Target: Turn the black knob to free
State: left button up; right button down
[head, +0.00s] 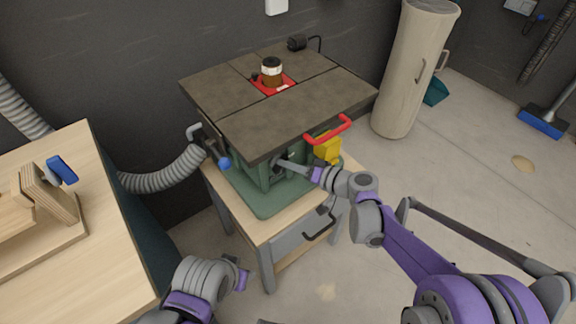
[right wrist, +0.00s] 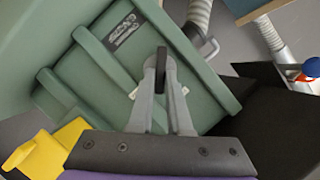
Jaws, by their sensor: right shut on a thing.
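The green machine (head: 262,196) stands under a dark table top on a wooden-topped stand. My right gripper (head: 281,166) reaches its front, below the table top's edge. In the right wrist view, my right gripper (right wrist: 161,66) is shut on the black knob (right wrist: 160,84), a narrow dark bar between the fingers in front of the green panel (right wrist: 190,72). The fingers hide the knob's sides and base. A dark label plate (right wrist: 124,32) is on the panel above left of it. My left gripper (head: 242,278) is low in front, away from the machine; its jaws are unclear.
A red handle (head: 329,130) and a yellow part (head: 328,148) are just right of my right gripper. A blue-tipped crank (head: 223,162) and a grey hose (head: 165,178) are at the machine's left. A wooden bench (head: 105,245) stands at left.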

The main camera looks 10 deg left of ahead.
jog(key=shift+w+d+f+m+g+y+b, duration=0.1)
jog(key=shift+f+m+g+y+b, duration=0.1)
jog(key=shift+m+y+b, duration=0.7)
jog(key=shift+f+m+g+y+b, duration=0.15)
jog(key=shift+m+y+b, duration=0.1)
jog(key=shift+m, duration=1.1)
jog(key=shift+w+d+f+m+g+y+b, duration=0.1)
jog(key=shift+f+m+y+b, duration=0.1)
jog(key=shift+m+y+b, duration=0.7)
jog(key=shift+s+m+t+h, duration=0.1)
jog(key=shift+m+t+h, duration=0.15)
jog(key=shift+m+h, duration=0.1)
jog(key=c, duration=0.9)
grip_release()
jog(key=shift+o, duration=0.2)
jog(key=shift+p, duration=0.3)
jog(key=p+v, duration=0.1)
jog(key=v, duration=0.9)
jog(key=shift+d, duration=0.35)
